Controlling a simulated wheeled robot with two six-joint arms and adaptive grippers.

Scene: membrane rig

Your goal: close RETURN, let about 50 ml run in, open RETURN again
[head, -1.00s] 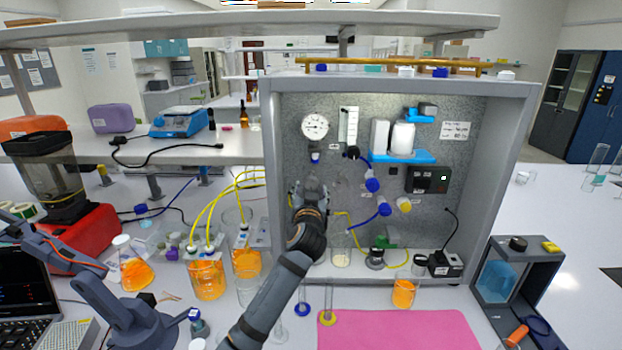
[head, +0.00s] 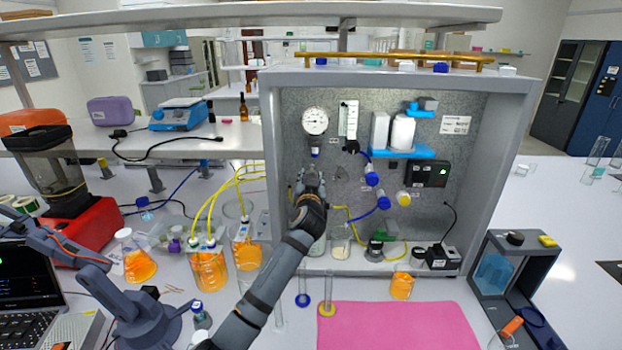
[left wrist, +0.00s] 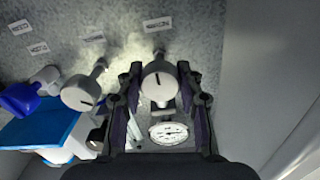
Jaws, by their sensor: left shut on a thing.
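My left gripper (head: 313,182) is up against the rig's back panel (head: 440,150), below the round pressure gauge (head: 315,121). In the left wrist view its fingers (left wrist: 160,90) are shut on a round pale grey valve knob (left wrist: 160,80) with a dark line on its face. A second grey knob (left wrist: 82,92) stands free to the left. The labels are too small to read, so I cannot tell which knob is RETURN. A glass vessel (head: 340,240) stands low in the rig, right of my forearm; its level is unclear. My right gripper is not in view.
Blue fittings (head: 371,178) and a yellow fitting (head: 404,198) stick out right of my gripper. Beakers of orange liquid (head: 209,270) with yellow tubes stand left. Thin cylinders (head: 327,295) stand in front, near my forearm. The pink mat (head: 400,325) is mostly clear.

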